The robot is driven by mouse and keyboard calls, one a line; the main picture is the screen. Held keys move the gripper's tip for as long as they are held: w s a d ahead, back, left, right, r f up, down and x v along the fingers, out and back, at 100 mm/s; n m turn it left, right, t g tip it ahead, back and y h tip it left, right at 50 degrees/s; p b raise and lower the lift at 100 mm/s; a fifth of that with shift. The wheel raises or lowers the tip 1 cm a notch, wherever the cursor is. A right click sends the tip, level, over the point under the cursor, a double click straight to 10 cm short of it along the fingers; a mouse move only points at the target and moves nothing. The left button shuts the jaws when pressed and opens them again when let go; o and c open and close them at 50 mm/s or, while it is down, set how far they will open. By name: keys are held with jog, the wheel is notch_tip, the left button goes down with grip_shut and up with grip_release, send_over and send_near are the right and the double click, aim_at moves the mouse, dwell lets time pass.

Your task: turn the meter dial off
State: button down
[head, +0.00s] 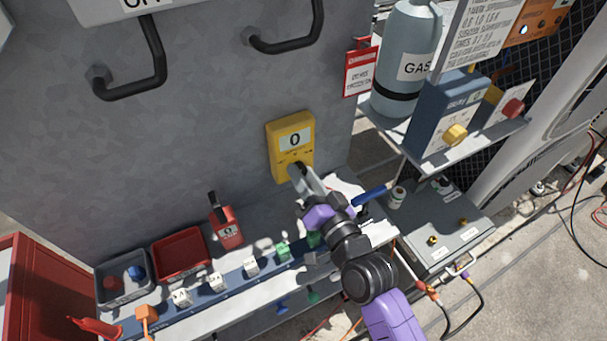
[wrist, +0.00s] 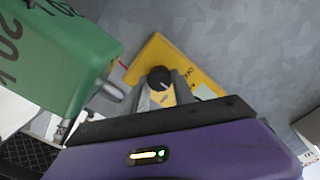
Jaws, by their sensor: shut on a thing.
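The yellow meter (head: 291,147) stands upright against the grey cabinet wall, with a display reading 0 on its upper face. In the wrist view the yellow meter (wrist: 178,68) shows its round black dial (wrist: 160,79) with a pale pointer mark. My gripper (head: 300,174) is at the lower part of the meter, where the dial sits, and covers most of the dial in the head view. In the wrist view the grey fingers of my gripper (wrist: 165,92) reach to the dial and are shut on it. The dial's setting labels are too small to read.
A green block-like object (wrist: 55,60) is close beside my gripper in the wrist view. A blue shelf of small labelled blocks (head: 250,266), a red tray (head: 180,255) and a red padlock-like item (head: 227,228) lie left. A gas bottle (head: 405,60) stands right.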

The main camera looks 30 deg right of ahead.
jog(key=shift+n, duration=0.4)
jog(key=shift+a+n+b, duration=0.1)
jog(key=shift+n+b, duration=0.25)
jog(key=shift+n, duration=3.75)
jog(key=c, duration=1.1)
grip_release()
jog(key=shift+o, duration=0.2)
jog(key=shift+s, duration=0.1)
